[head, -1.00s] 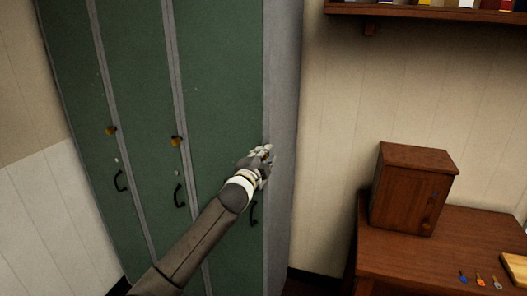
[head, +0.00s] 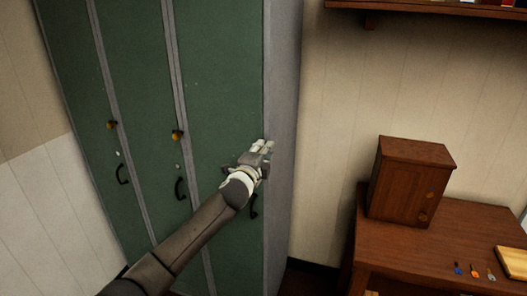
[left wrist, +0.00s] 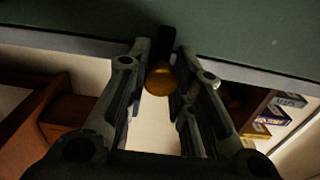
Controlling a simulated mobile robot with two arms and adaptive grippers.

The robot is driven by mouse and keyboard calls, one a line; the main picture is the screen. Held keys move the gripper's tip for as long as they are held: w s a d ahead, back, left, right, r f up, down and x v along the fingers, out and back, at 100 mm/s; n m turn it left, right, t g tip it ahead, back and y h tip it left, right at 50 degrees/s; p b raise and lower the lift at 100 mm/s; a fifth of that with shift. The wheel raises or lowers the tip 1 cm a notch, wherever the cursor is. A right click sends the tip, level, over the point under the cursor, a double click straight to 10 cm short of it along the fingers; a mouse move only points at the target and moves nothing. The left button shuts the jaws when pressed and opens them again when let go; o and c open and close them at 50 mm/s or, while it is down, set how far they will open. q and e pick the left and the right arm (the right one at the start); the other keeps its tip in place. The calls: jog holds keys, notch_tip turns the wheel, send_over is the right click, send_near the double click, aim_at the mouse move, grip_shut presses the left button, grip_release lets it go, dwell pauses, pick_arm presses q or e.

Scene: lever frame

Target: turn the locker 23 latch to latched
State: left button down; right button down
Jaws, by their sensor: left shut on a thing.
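A row of green lockers (head: 215,60) stands at the left in the head view, with brass latches on the left door (head: 112,125) and the middle door (head: 177,135). My left gripper (head: 264,147) is at the right door's edge, at about the height of those latches. In the left wrist view its fingers (left wrist: 163,62) are shut on a latch with a brass knob (left wrist: 159,79) and a dark part (left wrist: 164,43) against the green door. The gripper hides this latch in the head view. No locker number is readable. My right gripper is not in view.
Black handles sit below the latches, one on the middle door (head: 180,188) and one partly behind my left arm (head: 254,206). At the right, a wooden table (head: 450,250) carries a small cabinet (head: 408,182) and several keys. A shelf (head: 440,7) is above.

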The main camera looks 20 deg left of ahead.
pick_arm(q)
jog(key=shift+f, duration=0.1)
jog(key=c, duration=1.2)
grip_release()
jog(key=shift+d, duration=0.1)
jog(key=shift+c, duration=0.2)
jog(key=s, duration=1.2)
jog(key=shift+a, duration=0.25)
